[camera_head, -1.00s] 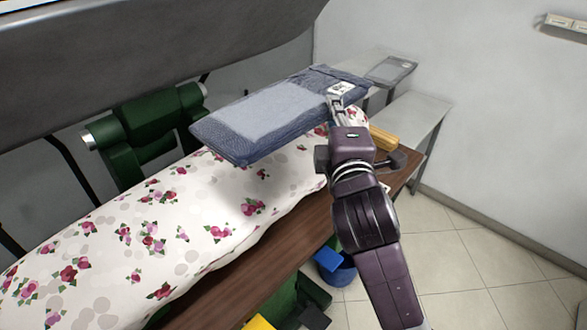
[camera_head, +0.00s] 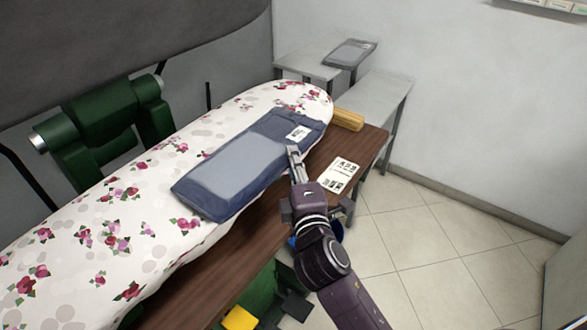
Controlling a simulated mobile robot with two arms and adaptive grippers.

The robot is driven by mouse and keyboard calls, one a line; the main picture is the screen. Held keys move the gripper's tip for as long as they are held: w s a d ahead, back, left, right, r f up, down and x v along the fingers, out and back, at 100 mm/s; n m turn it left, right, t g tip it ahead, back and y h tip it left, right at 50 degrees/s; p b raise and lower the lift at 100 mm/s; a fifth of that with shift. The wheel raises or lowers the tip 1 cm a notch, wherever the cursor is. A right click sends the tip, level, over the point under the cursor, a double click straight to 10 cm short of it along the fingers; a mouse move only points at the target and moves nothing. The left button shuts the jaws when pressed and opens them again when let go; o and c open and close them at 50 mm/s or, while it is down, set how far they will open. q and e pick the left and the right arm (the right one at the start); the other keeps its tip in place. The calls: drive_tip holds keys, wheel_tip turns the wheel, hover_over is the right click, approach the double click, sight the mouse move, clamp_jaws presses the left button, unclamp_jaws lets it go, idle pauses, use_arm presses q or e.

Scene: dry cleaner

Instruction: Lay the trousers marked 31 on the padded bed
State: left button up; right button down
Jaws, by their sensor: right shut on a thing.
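The folded blue trousers (camera_head: 235,172) are on or just above the padded bed (camera_head: 80,250), which has a white cover with pink flowers. They lie flat across its right part, near the rounded end. A white tag (camera_head: 298,133) is on their far right part; its number is too small to read. My right gripper (camera_head: 293,152) is shut on the trousers' near right edge. Whether they rest fully on the cover is hard to tell. My left gripper is not in view.
A brown wooden board (camera_head: 215,280) runs along the bed's near side, with a printed card (camera_head: 341,175) and a yellow wooden block (camera_head: 348,119) on it. Grey tables (camera_head: 378,98) stand behind, one with a dark folded item (camera_head: 350,53). A large grey panel (camera_head: 120,35) hangs above the bed.

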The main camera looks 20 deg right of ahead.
drive_tip(key=shift+f, duration=0.95)
drive_tip(key=shift+f, duration=0.1)
drive_tip(key=c, duration=1.9)
unclamp_jaws()
drive_tip(key=shift+f, duration=0.1)
drive_tip(key=shift+r, duration=0.2)
drive_tip(key=shift+s+a+b, duration=0.25)
drive_tip(key=shift+s+b, duration=0.2)
drive_tip(key=shift+s, duration=1.55)
drive_tip(key=shift+s+a+b, duration=0.2)
drive_tip(key=shift+s+b, duration=0.3)
drive_tip(key=shift+s, duration=1.5)
drive_tip(key=shift+s+a+b, duration=0.25)
drive_tip(key=shift+s+b, duration=0.2)
drive_tip(key=shift+s, duration=1.55)
